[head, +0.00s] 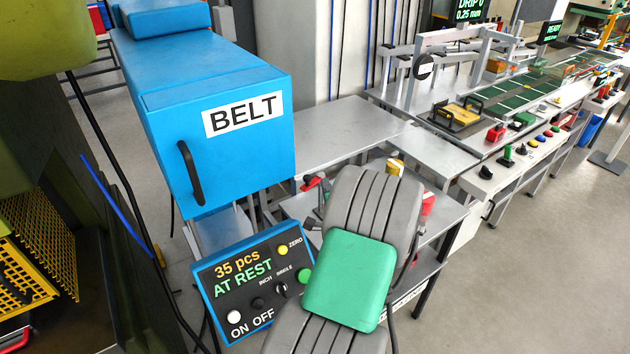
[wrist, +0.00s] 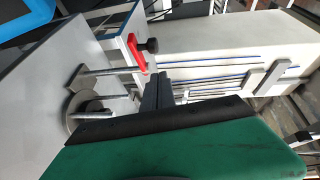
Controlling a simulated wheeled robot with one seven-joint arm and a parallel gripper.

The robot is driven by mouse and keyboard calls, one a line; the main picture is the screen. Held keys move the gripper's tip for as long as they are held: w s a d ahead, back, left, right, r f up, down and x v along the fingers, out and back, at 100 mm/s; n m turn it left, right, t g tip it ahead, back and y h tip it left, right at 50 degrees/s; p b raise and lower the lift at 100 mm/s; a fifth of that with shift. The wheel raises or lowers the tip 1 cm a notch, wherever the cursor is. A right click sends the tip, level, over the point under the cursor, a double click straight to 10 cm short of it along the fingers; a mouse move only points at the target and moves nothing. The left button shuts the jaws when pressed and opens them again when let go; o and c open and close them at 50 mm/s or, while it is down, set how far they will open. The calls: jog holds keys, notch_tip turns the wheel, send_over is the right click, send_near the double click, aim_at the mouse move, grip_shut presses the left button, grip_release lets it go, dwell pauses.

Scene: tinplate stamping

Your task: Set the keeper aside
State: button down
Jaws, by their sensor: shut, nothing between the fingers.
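My gripper (wrist: 165,92) shows in the wrist view as dark grey fingers, closed together and empty. In the head view my own arm hides it. In the wrist view a red piece with a black knob (wrist: 137,54) stands left of the fingers, apart from them. A metal rod (wrist: 106,72) runs to it, and round grey metal parts (wrist: 86,106) lie beside it on a pale tabletop. In the head view a red-handled item (head: 312,183) and a yellow piece (head: 395,167) lie on the bench behind my arm. I cannot tell which piece is the keeper.
A blue cabinet marked BELT (head: 220,130) stands at the left. A control panel (head: 255,280) reads "35 pcs AT REST". The grey tabletop (head: 345,132) behind the bench is clear. A conveyor line (head: 535,95) with buttons stretches away to the right.

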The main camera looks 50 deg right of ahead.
jog(key=w, duration=0.2)
jog(key=w+p, duration=0.1)
jog(key=shift+w+a+f, duration=0.2)
jog(key=shift+a+f, duration=0.1)
jog(key=shift+a, duration=0.1)
jog(key=shift+w+a, duration=0.25)
jog(key=shift+w, duration=0.35)
jog(key=shift+w+a, duration=0.2)
jog(key=shift+w, duration=0.35)
jog(key=shift+s, duration=0.1)
jog(key=shift+s, duration=0.35)
jog(key=b, duration=0.4)
send_near(308, 180)
jog(key=v, duration=0.5)
jog(key=shift+w+a+r, duration=0.2)
jog(key=shift+a, duration=0.05)
